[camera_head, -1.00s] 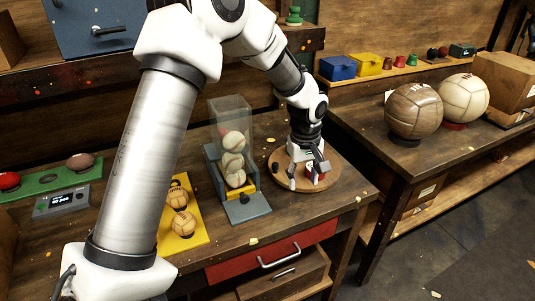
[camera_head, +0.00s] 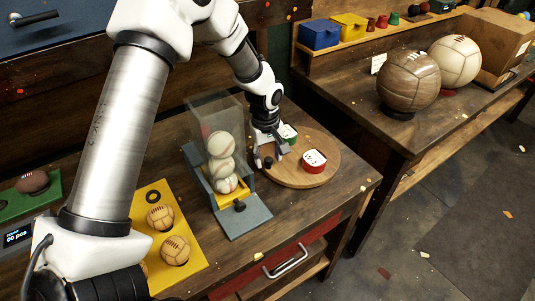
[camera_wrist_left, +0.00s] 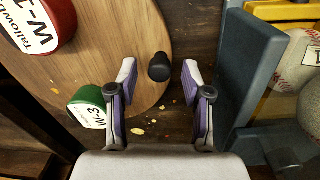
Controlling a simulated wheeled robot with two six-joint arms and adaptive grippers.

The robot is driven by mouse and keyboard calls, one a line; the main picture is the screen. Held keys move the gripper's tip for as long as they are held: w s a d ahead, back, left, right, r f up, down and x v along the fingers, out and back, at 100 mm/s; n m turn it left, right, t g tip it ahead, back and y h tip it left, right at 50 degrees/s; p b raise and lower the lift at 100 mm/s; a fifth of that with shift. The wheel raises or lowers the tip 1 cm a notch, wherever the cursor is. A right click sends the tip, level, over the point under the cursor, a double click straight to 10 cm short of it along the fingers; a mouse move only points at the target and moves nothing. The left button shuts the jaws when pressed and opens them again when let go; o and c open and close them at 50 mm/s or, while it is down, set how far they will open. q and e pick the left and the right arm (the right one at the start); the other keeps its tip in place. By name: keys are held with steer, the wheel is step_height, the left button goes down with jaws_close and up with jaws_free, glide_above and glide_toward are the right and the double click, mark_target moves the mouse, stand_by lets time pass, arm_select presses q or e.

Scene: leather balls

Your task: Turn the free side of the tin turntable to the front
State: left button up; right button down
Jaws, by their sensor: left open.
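The turntable (camera_head: 325,175) is a round wooden disc on the bench, also in the left wrist view (camera_wrist_left: 105,75). A red tin (camera_head: 315,167) with a white label stands on its front right part; in the left wrist view the red tin (camera_wrist_left: 62,30) is at top left. A green tin (camera_head: 290,140) stands toward the back, partly hidden by my gripper; its label reads W-3 (camera_wrist_left: 92,95). A black knob (camera_wrist_left: 159,67) sits at the disc's edge. My left gripper (camera_wrist_left: 158,75) is open, with the knob between its fingertips, apart from both. My right gripper is not in view.
A ball dispenser (camera_head: 232,215) with pale balls stands close left of the turntable; its grey side wall (camera_wrist_left: 245,70) is beside my right-hand finger. A yellow tray (camera_head: 190,262) holds brown balls. A second bench at right carries two large balls (camera_head: 409,82).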

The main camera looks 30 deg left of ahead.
arm_select(q)
steer(key=shift+a+f, duration=0.1)
steer(key=shift+f, duration=0.15)
steer(key=shift+r, duration=0.1)
steer(key=shift+s+d, duration=0.1)
steer(key=shift+d, duration=0.1)
jaws_close()
steer(key=shift+d, duration=0.15)
